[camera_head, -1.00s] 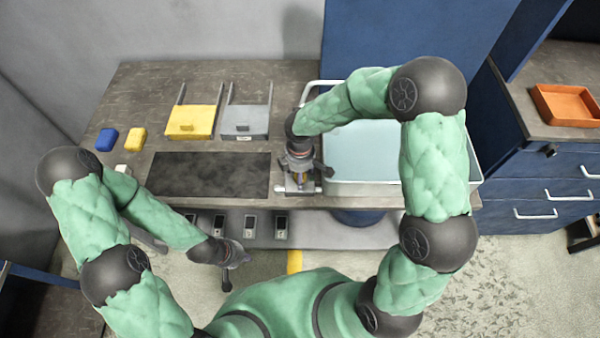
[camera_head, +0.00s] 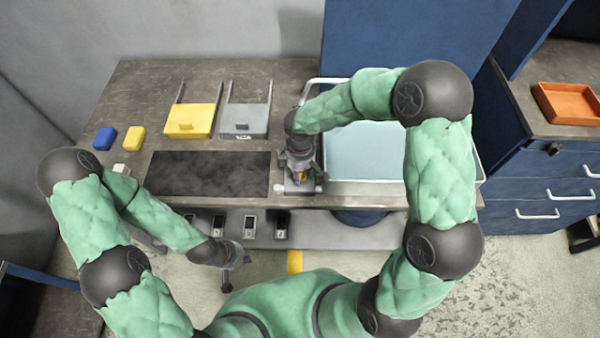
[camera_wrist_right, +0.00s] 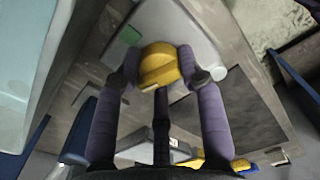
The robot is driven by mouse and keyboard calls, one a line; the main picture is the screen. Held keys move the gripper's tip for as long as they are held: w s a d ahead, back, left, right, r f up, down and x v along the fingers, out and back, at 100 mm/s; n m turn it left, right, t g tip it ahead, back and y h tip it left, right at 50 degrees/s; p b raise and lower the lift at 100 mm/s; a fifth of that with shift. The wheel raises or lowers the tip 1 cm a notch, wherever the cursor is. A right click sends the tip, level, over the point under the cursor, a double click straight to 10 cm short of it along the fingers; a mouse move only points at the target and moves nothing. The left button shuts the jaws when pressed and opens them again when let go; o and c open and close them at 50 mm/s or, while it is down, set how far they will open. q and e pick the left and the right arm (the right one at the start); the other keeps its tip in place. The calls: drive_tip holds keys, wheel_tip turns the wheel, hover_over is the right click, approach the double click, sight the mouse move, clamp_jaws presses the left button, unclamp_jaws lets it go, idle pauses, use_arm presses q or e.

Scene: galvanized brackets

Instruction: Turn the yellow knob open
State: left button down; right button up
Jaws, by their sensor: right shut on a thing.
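The yellow knob (camera_wrist_right: 160,66) is round and sits on a pale grey plate (camera_wrist_right: 172,22) in the right wrist view. In the head view my right gripper (camera_head: 302,172) points down at the bench's front edge and hides most of the knob. My left gripper (camera_head: 234,256) hangs in front of the bench, away from the knob. Its fingers are too small to read.
A green patch (camera_wrist_right: 129,36) and a white round piece (camera_wrist_right: 219,73) are near the knob. A pale blue basin (camera_head: 365,150) stands right of my right gripper. A dark mat (camera_head: 208,174), yellow holder (camera_head: 192,121) and grey holder (camera_head: 244,121) lie to its left.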

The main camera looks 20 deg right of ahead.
drive_tip(key=m+b, duration=0.1)
drive_tip(key=m, duration=0.2)
drive_tip(key=shift+f+m, duration=0.1)
drive_tip(key=shift+m, duration=0.3)
drive_tip(key=m+b, duration=0.2)
drive_tip(key=m, duration=0.1)
drive_tip(key=shift+m, duration=0.3)
drive_tip(key=m+b, duration=0.1)
drive_tip(key=m, duration=0.3)
drive_tip(key=shift+m+b, duration=0.6)
drive_tip(key=shift+m, duration=1.3)
drive_tip(key=o, duration=1.2)
drive_tip(key=shift+c, duration=0.2)
drive_tip(key=shift+r, duration=0.2)
wheel_tip(320, 180, up, 12)
drive_tip(key=shift+f, duration=0.15)
